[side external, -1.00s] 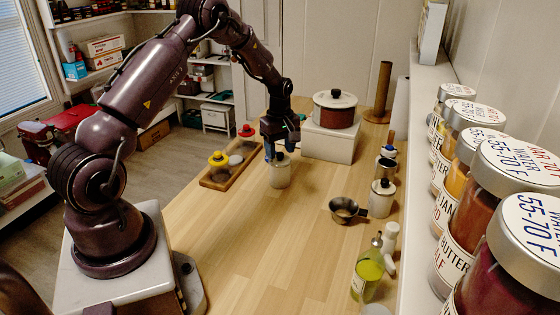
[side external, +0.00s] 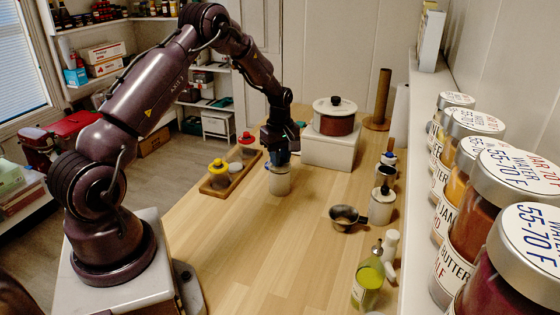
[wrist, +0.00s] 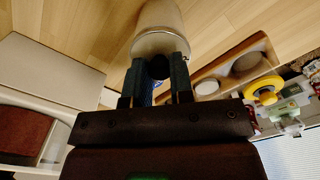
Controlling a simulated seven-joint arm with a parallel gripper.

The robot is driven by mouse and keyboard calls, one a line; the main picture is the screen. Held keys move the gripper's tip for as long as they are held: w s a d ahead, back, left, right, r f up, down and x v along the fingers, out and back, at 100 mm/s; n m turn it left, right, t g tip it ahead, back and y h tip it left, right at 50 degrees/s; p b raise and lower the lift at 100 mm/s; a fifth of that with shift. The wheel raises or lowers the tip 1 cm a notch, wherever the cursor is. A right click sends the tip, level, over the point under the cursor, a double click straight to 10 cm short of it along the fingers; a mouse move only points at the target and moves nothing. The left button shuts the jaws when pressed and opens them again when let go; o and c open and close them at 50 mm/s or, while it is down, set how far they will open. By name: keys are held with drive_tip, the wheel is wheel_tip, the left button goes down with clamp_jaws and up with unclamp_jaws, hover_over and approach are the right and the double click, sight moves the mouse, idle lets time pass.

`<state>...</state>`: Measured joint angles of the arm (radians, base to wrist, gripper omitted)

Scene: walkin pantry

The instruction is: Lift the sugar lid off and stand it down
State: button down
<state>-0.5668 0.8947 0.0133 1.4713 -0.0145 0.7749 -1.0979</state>
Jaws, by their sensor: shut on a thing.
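A pale canister (side external: 279,184), apparently the sugar pot, stands upright on the wooden counter, left of the white box. My gripper (side external: 280,158) points down directly over it. The fingers hide most of the knob in the side view.
A wooden tray (side external: 216,187) with yellow-topped and red-topped jars is at left. A white box (side external: 330,150) bears a lidded pot (side external: 333,121). A metal scoop (side external: 346,218), canister (side external: 381,207) and green bottle (side external: 368,280) stand right. The counter's front middle is clear.

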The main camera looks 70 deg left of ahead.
drive_tip(key=shift+r, duration=0.5)
drive_tip(key=s+d+r, duration=0.4)
drive_tip(key=s+r, duration=0.2)
drive_tip(key=r, duration=0.1)
drive_tip(key=s+d+r, duration=0.3)
drive_tip(key=s+r, duration=0.2)
drive_tip(key=r, duration=0.2)
drive_tip(key=shift+s+d+r, duration=0.3)
drive_tip(key=shift+s+d, duration=0.05)
